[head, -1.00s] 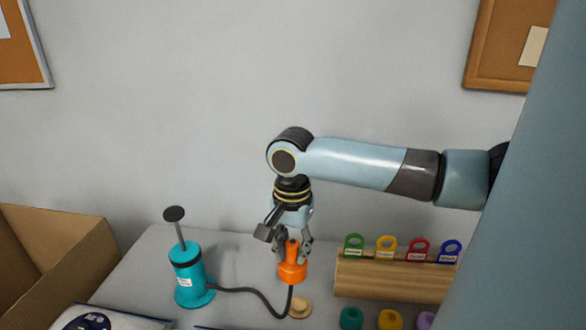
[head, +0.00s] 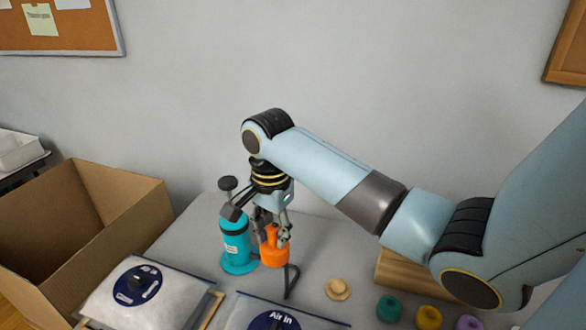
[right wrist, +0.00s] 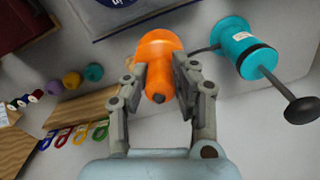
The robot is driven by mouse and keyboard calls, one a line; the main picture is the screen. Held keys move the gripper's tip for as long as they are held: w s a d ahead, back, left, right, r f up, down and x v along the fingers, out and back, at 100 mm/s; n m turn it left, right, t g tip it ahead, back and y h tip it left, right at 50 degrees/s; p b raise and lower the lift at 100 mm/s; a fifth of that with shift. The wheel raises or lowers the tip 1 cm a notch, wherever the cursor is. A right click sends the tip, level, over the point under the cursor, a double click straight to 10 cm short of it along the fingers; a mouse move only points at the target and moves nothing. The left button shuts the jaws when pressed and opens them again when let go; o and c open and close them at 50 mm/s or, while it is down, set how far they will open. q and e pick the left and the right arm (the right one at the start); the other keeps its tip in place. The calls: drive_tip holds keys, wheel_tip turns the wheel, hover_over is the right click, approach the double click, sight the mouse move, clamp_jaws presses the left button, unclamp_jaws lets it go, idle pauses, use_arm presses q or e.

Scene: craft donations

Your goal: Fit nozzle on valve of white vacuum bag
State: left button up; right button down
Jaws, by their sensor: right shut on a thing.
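My right gripper (head: 271,233) is shut on the orange nozzle (head: 274,254) and holds it upright above the table, in front of the teal pump (head: 237,255). A dark hose runs from the nozzle. In the right wrist view the nozzle (right wrist: 158,46) sits between the two fingers. A second bag with a dark edge (head: 320,318) and an "Air In" valve (head: 275,321) is cut off below. My left gripper is out of view.
A large open cardboard box (head: 140,215) stands left of the table. A wooden rack (head: 405,272) is partly hidden behind my right arm.

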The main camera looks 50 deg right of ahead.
drive_tip(key=w+a+b, duration=1.9)
drive_tip(key=w+a, duration=0.4)
drive_tip(key=w, duration=0.1)
drive_tip(key=shift+w+d+f+b, duration=0.15)
drive_tip(key=shift+f+b, duration=0.7)
drive_tip(key=shift+f, duration=0.55)
drive_tip(key=shift+w+f+b, duration=0.1)
drive_tip(key=shift+f+b, duration=0.7)
drive_tip(key=shift+f, duration=0.55)
drive_tip(key=shift+f, duration=0.3)
drive_tip(key=shift+f+b, duration=0.35)
drive_tip(key=shift+b, duration=0.1)
drive_tip(key=shift+f+b, duration=0.95)
drive_tip(key=shift+f, duration=0.45)
drive_tip(key=c, duration=1)
unclamp_jaws()
